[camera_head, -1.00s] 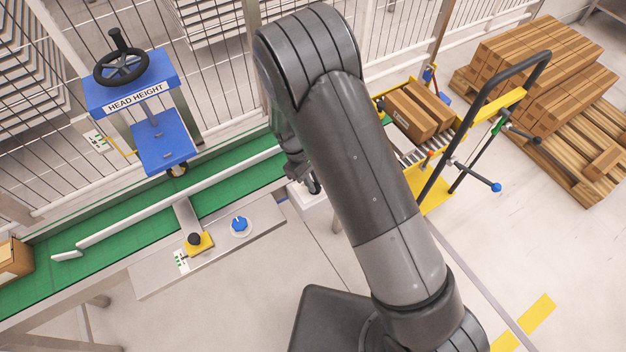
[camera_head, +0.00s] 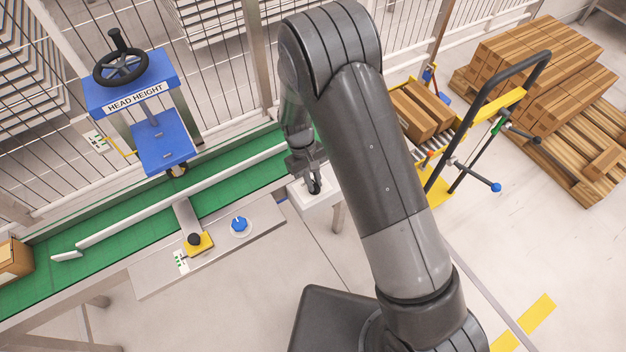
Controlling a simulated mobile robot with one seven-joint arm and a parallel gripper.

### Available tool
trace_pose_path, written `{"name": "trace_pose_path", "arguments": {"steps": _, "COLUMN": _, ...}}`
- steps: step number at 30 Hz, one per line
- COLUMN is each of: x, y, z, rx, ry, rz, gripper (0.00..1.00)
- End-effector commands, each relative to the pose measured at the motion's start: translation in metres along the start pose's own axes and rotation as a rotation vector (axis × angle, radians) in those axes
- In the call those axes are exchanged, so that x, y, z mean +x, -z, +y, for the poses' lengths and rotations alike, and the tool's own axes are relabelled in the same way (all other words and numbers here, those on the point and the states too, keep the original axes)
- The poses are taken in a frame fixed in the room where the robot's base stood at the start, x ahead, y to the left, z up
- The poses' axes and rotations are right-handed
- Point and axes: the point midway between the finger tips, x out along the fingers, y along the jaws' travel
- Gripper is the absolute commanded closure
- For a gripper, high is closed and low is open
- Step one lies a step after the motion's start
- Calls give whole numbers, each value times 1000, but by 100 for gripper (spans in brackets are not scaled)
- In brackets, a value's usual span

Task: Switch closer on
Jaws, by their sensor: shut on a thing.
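A white box (camera_head: 322,200) stands just past the right end of the grey control panel, beside the green conveyor. No readable label marks it as the closer's switch. My gripper (camera_head: 314,186) points down at the top of this box, with its dark fingers close together. It is shut on a small part at the box's top. The fingers hide most of that part, so its shape and its on or off position cannot be told. My arm covers the area just right of the box.
The grey panel (camera_head: 150,279) carries a blue knob (camera_head: 239,224) and a black knob on a yellow block (camera_head: 199,242). The blue head-height stand (camera_head: 163,150) straddles the green conveyor (camera_head: 225,199). A yellow cart (camera_head: 437,190) with cartons stands at right.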

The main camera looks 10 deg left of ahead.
Motion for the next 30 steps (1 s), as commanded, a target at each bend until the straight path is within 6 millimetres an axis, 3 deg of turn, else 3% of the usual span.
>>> {"name": "trace_pose_path", "arguments": {"steps": 15, "x": -1, "y": 0, "z": 2, "rx": 348, "ry": 145, "rz": 2, "gripper": 100}}
{"name": "trace_pose_path", "arguments": {"steps": 30, "x": 0, "y": 0, "z": 3, "rx": 442, "ry": 183, "rz": 1, "gripper": 100}}
